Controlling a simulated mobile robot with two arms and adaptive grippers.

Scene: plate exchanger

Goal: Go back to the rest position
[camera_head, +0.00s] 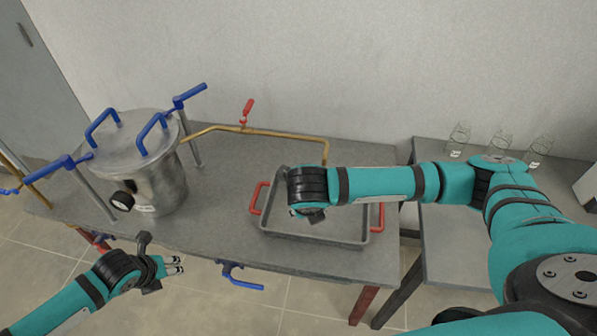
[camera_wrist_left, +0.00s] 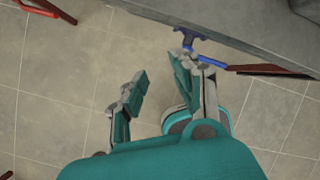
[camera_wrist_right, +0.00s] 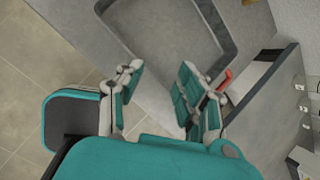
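My left gripper (camera_head: 173,265) is low at the left, in front of the table's front edge. It is open and empty above the floor, and its two fingers stand apart in the left wrist view (camera_wrist_left: 158,88). My right arm reaches in from the right over the grey tray (camera_head: 318,243). Its gripper is mostly hidden behind the wrist in the head view. In the right wrist view my right gripper (camera_wrist_right: 156,92) is open and empty, near the tray's rim (camera_wrist_right: 160,68).
A steel vessel (camera_head: 160,180) with blue handles stands on the left of the table (camera_head: 225,205). A brass pipe (camera_head: 285,132) with a red valve handle (camera_head: 247,110) runs behind. A blue valve (camera_head: 243,283) sits under the front edge. Glass jars (camera_head: 498,146) stand on the right table.

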